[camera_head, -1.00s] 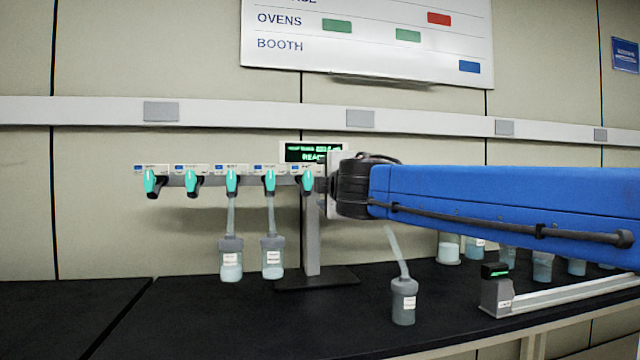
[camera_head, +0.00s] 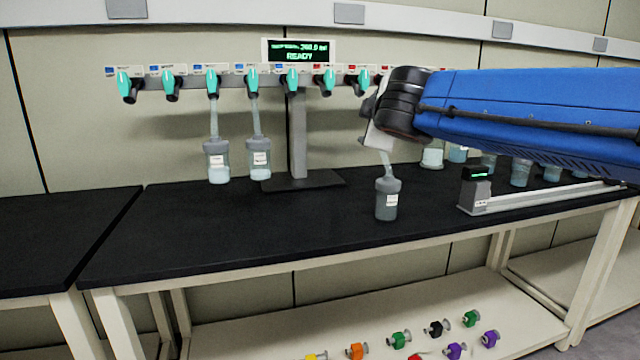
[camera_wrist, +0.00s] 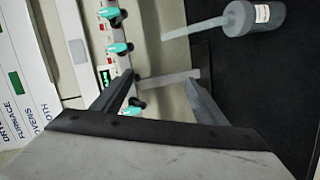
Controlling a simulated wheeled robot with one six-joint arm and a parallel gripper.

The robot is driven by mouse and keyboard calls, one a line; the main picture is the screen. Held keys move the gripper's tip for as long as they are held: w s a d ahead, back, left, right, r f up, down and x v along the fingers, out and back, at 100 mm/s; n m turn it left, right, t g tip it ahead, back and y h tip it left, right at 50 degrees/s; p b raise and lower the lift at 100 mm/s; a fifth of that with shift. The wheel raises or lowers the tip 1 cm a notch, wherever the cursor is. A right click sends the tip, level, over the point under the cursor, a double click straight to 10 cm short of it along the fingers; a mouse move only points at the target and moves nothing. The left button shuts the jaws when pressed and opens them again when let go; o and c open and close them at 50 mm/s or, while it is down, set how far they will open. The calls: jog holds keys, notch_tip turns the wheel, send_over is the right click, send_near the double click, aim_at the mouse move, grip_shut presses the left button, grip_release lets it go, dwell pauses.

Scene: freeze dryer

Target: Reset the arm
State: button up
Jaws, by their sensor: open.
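My gripper (camera_wrist: 165,90) shows in the wrist view with its two dark fingers apart and nothing between them. In the head view my blue arm reaches in from the right, and my gripper (camera_head: 372,122) is partly hidden behind the black wrist joint. A flask with a tube (camera_head: 387,200) stands upright on the black bench just below my gripper. It also shows in the wrist view (camera_wrist: 250,18), to the right of the fingers. The freeze dryer manifold (camera_head: 295,80) has several teal valves, and two flasks (camera_head: 216,162) (camera_head: 259,158) hang from it on the left.
The black bench (camera_head: 230,225) is clear at the front. A grey rail device (camera_head: 474,192) lies right of the standing flask. Several jars (camera_head: 432,155) stand behind it, partly behind my arm. Coloured fittings (camera_head: 398,341) lie on the lower shelf.

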jog(key=s+d+f+m+g+h, duration=0.25)
jog(key=s+d+f+m, duration=0.25)
jog(key=s+d+f, duration=0.5)
jog(key=s+d+f+m+g+h, duration=0.1)
jog(key=s+d+f+m+g, duration=0.3)
jog(key=s+d+f, duration=0.5)
jog(key=s+f+m+g+y, duration=0.1)
jog(key=s+f+m+g, duration=0.1)
jog(key=s+f, duration=0.5)
jog(key=s+a+f+m+g+y, duration=0.1)
jog(key=s+f+m+g, duration=0.1)
jog(key=s+f+m, duration=0.2)
jog(key=s+f, duration=0.3)
jog(key=f, duration=0.5)
jog(key=shift+y, duration=0.35)
jog(key=shift+s+a+f+g, duration=0.1)
jog(key=shift+g, duration=0.15)
